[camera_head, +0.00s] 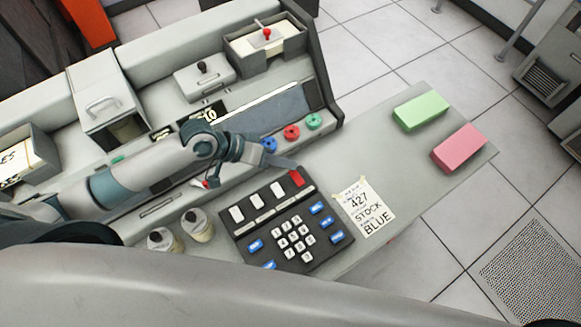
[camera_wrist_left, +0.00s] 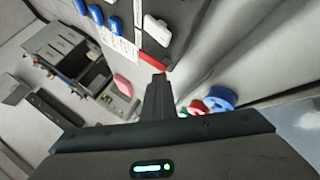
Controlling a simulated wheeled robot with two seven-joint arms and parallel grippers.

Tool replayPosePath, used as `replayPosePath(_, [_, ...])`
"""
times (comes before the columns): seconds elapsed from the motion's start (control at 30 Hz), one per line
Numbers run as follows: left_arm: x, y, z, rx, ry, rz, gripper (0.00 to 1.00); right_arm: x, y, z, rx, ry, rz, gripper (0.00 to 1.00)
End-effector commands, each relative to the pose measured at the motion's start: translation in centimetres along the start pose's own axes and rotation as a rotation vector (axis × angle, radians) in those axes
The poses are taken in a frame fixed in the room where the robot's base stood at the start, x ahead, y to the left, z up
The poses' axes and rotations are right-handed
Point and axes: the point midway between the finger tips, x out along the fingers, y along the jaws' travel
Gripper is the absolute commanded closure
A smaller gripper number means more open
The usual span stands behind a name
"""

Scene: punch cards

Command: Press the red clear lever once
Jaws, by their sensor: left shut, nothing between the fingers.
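The red clear lever (camera_head: 297,178) is at the upper right corner of the dark keypad panel (camera_head: 258,222), in line with several white levers. My left gripper (camera_head: 294,166) is shut and empty, its narrow tip just behind the red lever in the head view. In the left wrist view the shut fingers (camera_wrist_left: 158,80) point at the red lever (camera_wrist_left: 153,62), with the tip very close to it. I cannot tell if they touch. The lever is not hidden. My right gripper is not in view.
White number keys (camera_head: 294,239) and blue keys fill the panel's front. Blue, red (camera_head: 292,132) and green round knobs stand behind my gripper. A note (camera_head: 365,207) reading "427 STOCK BLUE" lies right of the panel. Green (camera_head: 421,110) and pink (camera_head: 459,148) blocks sit farther right. Two jars (camera_head: 198,226) stand left.

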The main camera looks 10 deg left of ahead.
Motion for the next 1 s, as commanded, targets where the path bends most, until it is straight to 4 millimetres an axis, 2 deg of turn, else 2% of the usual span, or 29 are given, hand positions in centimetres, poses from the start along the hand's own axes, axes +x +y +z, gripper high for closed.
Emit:
replayPosePath(0.03, [0.29, -0.19, 0.5, -0.004, -0.009, -0.002, 1.0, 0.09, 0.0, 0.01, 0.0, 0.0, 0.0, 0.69])
replayPosePath(0.5, [0.85, -0.62, 1.29, -0.008, -0.019, -0.005, 1.0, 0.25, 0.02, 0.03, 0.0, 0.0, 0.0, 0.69])
replayPosePath(1.0, [1.0, -0.76, 1.47, -0.009, -0.021, -0.005, 1.0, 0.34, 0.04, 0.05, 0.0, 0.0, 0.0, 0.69])
